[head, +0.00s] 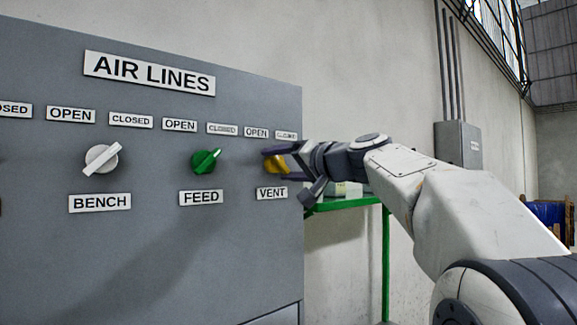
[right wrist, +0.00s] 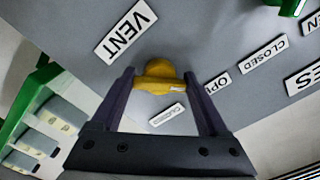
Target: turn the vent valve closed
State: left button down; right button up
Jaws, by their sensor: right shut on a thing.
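The vent valve is a yellow knob (head: 276,164) at the right end of the grey panel, above the VENT label (head: 272,194). My right gripper (head: 275,158) reaches in from the right and is shut on it, hiding part of it. In the right wrist view the yellow knob (right wrist: 158,83) sits between my two fingers (right wrist: 163,85). A pale mark near the right end of its bar lies between the directions of the OPEN label (right wrist: 218,82) and the CLOSED label (right wrist: 167,115). My left gripper is not in view.
The green FEED knob (head: 206,161) and white BENCH knob (head: 101,159) are on the same panel (head: 150,260), left of the vent valve. A green-framed shelf (head: 345,206) stands right of the panel, below my right arm. A grey box (head: 457,147) is on the wall behind.

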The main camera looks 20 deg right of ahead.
jog(key=shift+m, duration=0.3)
jog(key=m, duration=0.3)
jog(key=shift+m, duration=0.3)
jog(key=m, duration=0.4)
jog(key=shift+r+m, duration=0.25)
jog(key=shift+m, duration=0.05)
jog(key=m+p, duration=0.1)
jog(key=m, duration=0.3)
jog(key=shift+r+p, duration=0.2)
jog(key=shift+p, duration=0.15)
jog(key=shift+s+d+r+m+p, duration=0.15)
jog(key=shift+m+p, duration=0.25)
jog(key=shift+m, duration=0.85)
jog(key=shift+w+a+r+m+p, duration=0.1)
jog(key=shift+m+p, duration=0.25)
jog(key=shift+m, duration=0.9)
jog(key=o, duration=1.2)
jog(key=shift+d, duration=0.1)
jog(key=shift+o, duration=0.2)
jog(key=shift+f, duration=0.1)
jog(key=shift+f, duration=0.1)
